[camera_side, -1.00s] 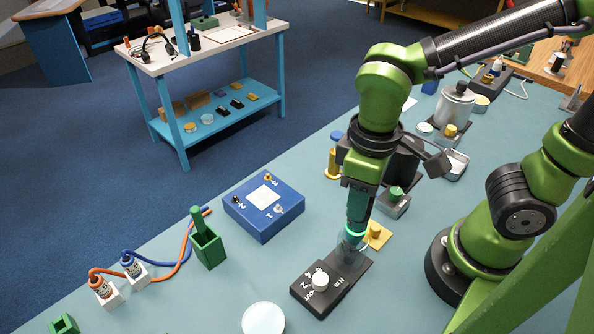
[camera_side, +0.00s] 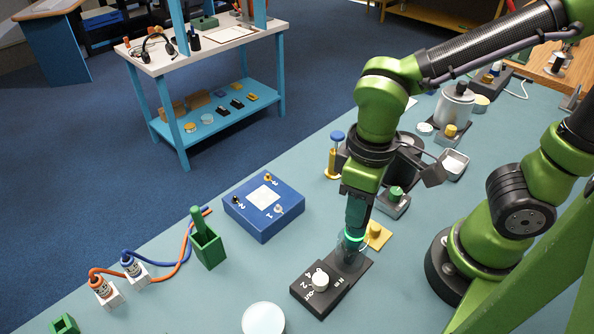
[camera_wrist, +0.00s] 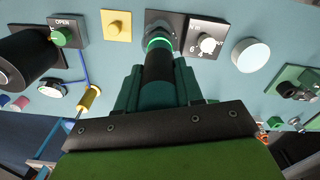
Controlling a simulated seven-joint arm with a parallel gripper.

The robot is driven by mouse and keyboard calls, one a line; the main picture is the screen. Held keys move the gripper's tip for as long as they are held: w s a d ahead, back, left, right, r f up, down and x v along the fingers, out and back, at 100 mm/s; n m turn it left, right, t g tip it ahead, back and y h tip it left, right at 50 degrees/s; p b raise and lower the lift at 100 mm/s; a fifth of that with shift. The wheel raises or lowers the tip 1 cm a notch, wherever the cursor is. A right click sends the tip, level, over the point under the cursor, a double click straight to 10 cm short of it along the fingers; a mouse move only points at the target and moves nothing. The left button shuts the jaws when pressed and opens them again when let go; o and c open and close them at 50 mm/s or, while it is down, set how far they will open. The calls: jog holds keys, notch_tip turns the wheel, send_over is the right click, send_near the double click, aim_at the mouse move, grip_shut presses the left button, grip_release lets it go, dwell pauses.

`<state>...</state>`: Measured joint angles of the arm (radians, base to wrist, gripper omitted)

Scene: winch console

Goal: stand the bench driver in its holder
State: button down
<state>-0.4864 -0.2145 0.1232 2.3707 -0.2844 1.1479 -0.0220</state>
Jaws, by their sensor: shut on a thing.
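The bench driver (camera_wrist: 158,66) is a dark cylinder with a glowing green ring near its lower end. My gripper (camera_side: 357,214) is shut on it and holds it nearly upright. The ring (camera_side: 351,242) is just above a grey, see-through cup, which looks like the holder (camera_side: 347,259), at one end of a black base (camera_side: 315,292) with a white dial. In the wrist view the ring lines up with the cup (camera_wrist: 160,27). The driver's lower end looks to be inside the cup; how deep, and whether it touches the bottom, I cannot tell.
A yellow plate (camera_side: 376,236) and a grey box with a green button (camera_side: 393,201) stand close beside. A blue box (camera_side: 263,205) and a green box with a green handle (camera_side: 207,246) are to the left. A pale disc (camera_side: 263,319) is in front.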

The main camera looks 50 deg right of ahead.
jog(key=shift+f, duration=0.3)
jog(key=shift+f, duration=0.55)
jog(key=c, duration=0.6)
grip_release()
jog(key=shift+c, duration=0.2)
jog(key=shift+r, duration=0.1)
